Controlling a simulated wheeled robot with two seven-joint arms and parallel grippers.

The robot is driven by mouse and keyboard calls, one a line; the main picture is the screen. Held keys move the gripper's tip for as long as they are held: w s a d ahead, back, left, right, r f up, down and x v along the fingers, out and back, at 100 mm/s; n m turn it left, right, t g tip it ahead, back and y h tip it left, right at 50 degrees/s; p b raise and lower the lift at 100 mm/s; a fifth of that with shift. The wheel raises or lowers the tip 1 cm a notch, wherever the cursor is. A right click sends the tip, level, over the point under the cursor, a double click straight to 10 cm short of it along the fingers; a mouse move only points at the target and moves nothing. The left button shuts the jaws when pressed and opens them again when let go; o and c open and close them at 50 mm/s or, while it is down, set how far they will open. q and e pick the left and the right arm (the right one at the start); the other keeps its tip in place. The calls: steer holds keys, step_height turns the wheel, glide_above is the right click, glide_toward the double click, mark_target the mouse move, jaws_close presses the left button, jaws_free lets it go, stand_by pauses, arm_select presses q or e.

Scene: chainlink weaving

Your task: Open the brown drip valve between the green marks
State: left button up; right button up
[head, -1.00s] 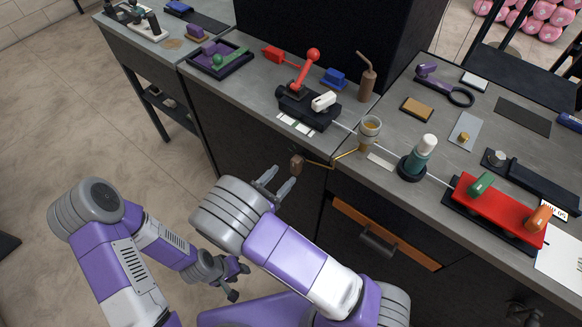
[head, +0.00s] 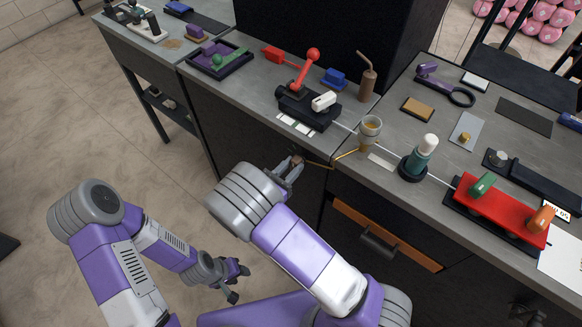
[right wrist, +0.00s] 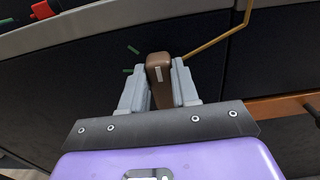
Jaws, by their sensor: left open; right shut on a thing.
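The brown drip valve (right wrist: 158,72) is a rounded handle on the dark cabinet front, with a pale stripe on its face. My right gripper (right wrist: 156,88) is shut on it, one finger on each side. Two small green marks (right wrist: 130,60) show just left of the handle in the right wrist view; the handle is to their right. In the head view my right gripper (head: 289,169) mostly hides the valve (head: 297,159) below the counter edge. My left gripper (head: 238,283) is open and empty, low over the floor, away from the valve.
A thin brass pipe (head: 345,154) runs from the valve up to a cup-like funnel (head: 370,130) at the counter edge. A drawer with an orange front (head: 385,233) is to the right. Red and black devices crowd the counter. The floor at left is clear.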

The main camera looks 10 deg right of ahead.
jaws_close()
steer(key=n+p, duration=0.2)
steer(key=shift+w+a+p, duration=0.1)
steer(key=shift+a+p, duration=0.05)
steer(key=shift+p, duration=0.15)
steer(key=n+p, duration=0.3)
steer(key=shift+w+a+n, duration=0.15)
steer(key=shift+w+n, duration=0.1)
steer(key=shift+n, duration=0.05)
steer(key=shift+w+a+f+n+p, duration=0.15)
steer(key=shift+n+p, duration=0.35)
steer(key=shift+n, duration=0.55)
steer(key=shift+f+n+p, duration=0.2)
steer(key=shift+n+p, duration=0.25)
steer(key=shift+n, duration=0.55)
steer(key=shift+w+a+f+n+p, duration=0.15)
steer(key=shift+n+p, duration=0.35)
steer(key=shift+n, duration=0.55)
steer(key=shift+s+d+f, duration=0.1)
steer(key=o, duration=0.9)
jaws_free()
